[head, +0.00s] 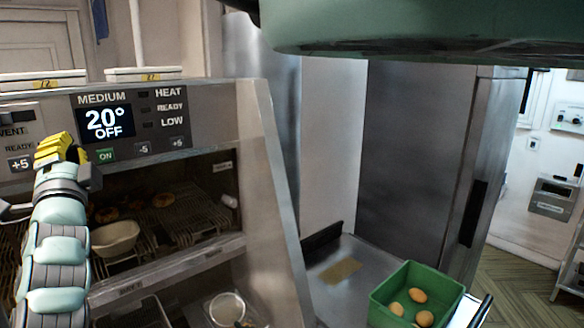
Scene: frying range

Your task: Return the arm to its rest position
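My arm rises along the left edge of the head view, in front of the heated cabinet's left part. My gripper (57,148) is at its upper end, with yellow fingers beside the control panel (128,122). The fingers overlap in this view, so I cannot tell whether they are open or shut. I see no object held in them. The arm's lower part runs out of the picture at the bottom left.
The metal cabinet (272,200) has racks with a white bowl (115,237) and several brown food pieces. Its display reads 20° OFF. At the lower right, a green bin (378,300) holding 3 orange-brown items sits on a metal counter (322,258). Open floor (520,285) shows at the right.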

